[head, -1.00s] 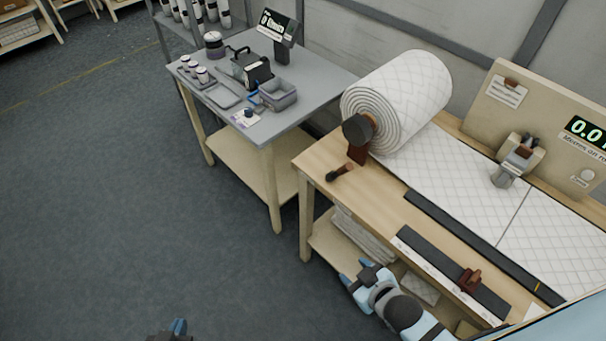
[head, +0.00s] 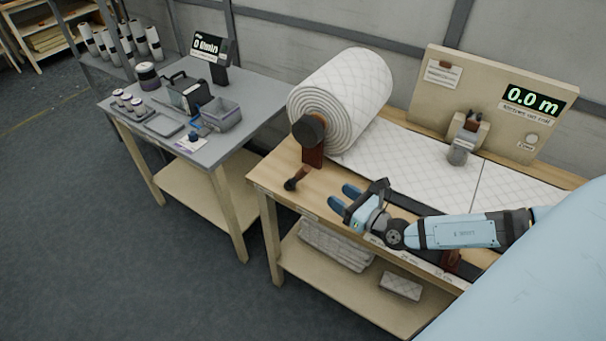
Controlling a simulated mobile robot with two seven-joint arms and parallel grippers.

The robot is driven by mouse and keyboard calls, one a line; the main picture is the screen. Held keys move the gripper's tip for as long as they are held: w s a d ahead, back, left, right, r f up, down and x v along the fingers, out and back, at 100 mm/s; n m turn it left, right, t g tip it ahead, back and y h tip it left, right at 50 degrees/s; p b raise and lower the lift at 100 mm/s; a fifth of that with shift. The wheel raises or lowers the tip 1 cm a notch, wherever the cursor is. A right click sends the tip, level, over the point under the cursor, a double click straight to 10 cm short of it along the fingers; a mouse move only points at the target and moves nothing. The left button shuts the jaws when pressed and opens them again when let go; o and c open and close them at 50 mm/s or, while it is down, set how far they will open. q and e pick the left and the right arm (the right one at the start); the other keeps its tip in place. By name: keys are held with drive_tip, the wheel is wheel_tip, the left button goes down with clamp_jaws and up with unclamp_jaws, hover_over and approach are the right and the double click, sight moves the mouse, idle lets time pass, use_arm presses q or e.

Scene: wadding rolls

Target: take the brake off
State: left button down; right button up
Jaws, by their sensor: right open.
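The white quilted wadding roll (head: 343,98) lies on its holder at the left end of the wooden bench. A dark round hub (head: 309,130) caps its near end, above a red-brown bracket (head: 313,157). A small brake lever with a dark knob (head: 291,184) and a brown arm slants down to the left below the bracket, over the bench's front left corner. My right gripper (head: 341,196) is open and empty, its blue fingers pointing left toward the lever. A clear gap separates the fingertips from the knob. My left gripper is out of view.
Wadding runs right from the roll, past a grey clamp-like device (head: 461,146) and a panel (head: 487,98) reading 0.0 m. A grey side table (head: 245,117) with a blue-grey bin (head: 219,115) stands left. The floor in front is open.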

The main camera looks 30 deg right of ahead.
sight(303, 171)
drive_tip(key=p+x, duration=0.2)
drive_tip(key=x, duration=1.1)
drive_tip(key=shift+w+a+p, duration=0.1)
drive_tip(key=shift+w+p, duration=0.2)
drive_tip(key=shift+p, duration=0.05)
drive_tip(key=shift+c, duration=0.3)
clamp_jaws()
